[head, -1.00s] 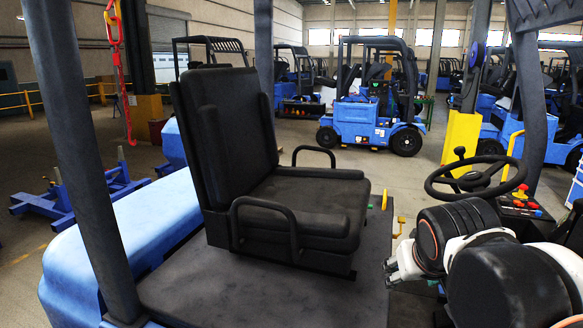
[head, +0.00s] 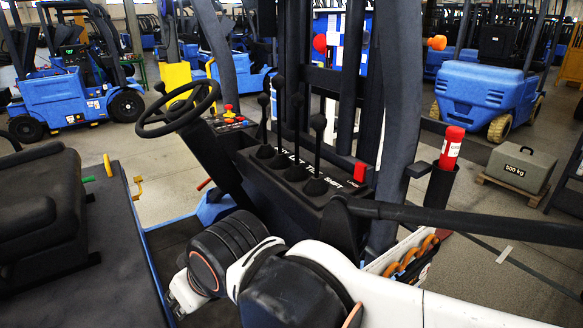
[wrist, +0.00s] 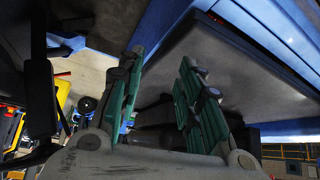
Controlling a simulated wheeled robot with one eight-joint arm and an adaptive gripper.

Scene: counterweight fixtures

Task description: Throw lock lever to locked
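A short red-handled lever (head: 360,172) stands at the right end of the black control console (head: 290,170). Small lettering beside it is too small to read surely; it may be the lock lever. I cannot tell its setting. Several black-knobbed levers (head: 318,125) rise from the console to its left, beside the words LIFT, TILT and SHIFT. My arm crosses below the console in the head view, and its links hide most of my gripper there. In the wrist view my gripper (wrist: 158,68) has its green-padded fingers apart, with nothing between them.
A steering wheel (head: 178,108) and a black seat (head: 40,205) are at the left. A green-tipped lever (head: 88,179) and a yellow handle (head: 138,187) are beside the seat. A black bar (head: 470,222) extends right from the console.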

